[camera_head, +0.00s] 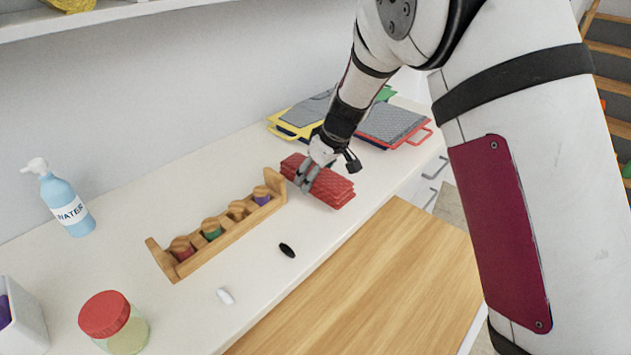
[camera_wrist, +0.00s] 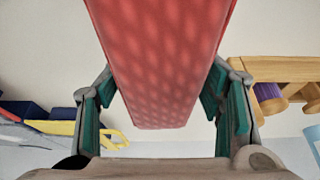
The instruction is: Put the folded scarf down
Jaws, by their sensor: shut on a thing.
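The folded scarf (camera_head: 330,188) is a red, layered bundle with a faint spotted pattern, near the right part of the white counter (camera_head: 140,215). My gripper (camera_head: 303,178) is shut on it, with the fingers around its left-middle part. In the wrist view the scarf (camera_wrist: 165,70) fills the upper middle, between the two green-padded fingers of my gripper (camera_wrist: 168,112). Whether the scarf touches the counter or hangs just above it, I cannot tell.
A wooden rack (camera_head: 222,240) with coloured pegs stands left of the scarf. Cutting boards (camera_head: 395,123) lie behind. A red-lidded jar (camera_head: 113,320) and WATER bottle (camera_head: 66,205) stand at left.

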